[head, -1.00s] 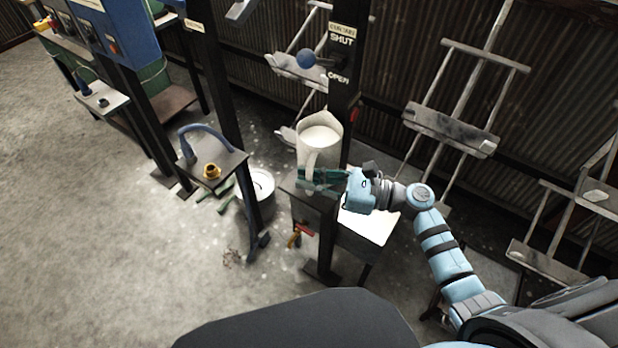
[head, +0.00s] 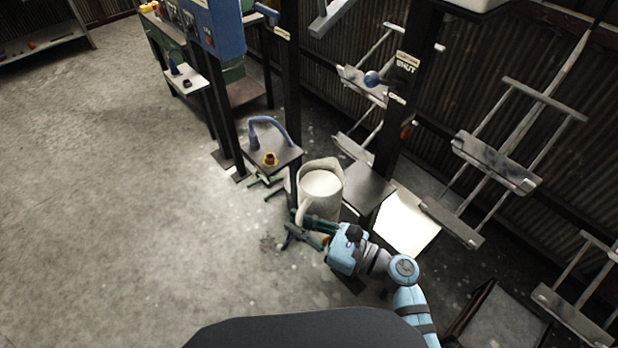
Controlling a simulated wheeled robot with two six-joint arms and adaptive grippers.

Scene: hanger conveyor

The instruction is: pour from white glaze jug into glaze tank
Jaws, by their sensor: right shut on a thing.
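The white glaze jug (head: 322,186) is near the middle of the head view, upright or nearly so, with pale liquid showing inside its wide mouth. My right gripper (head: 306,226) is shut on the jug at its handle side, low on the near left. The jug is held in front of and to the left of a small dark stand (head: 368,188). I cannot make out the glaze tank for certain. A pale vessel is partly seen at the top edge (head: 478,4), above the post marked SHUT and OPEN. My left gripper is not in view.
Hanger racks (head: 495,162) fill the right. Open floor lies left.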

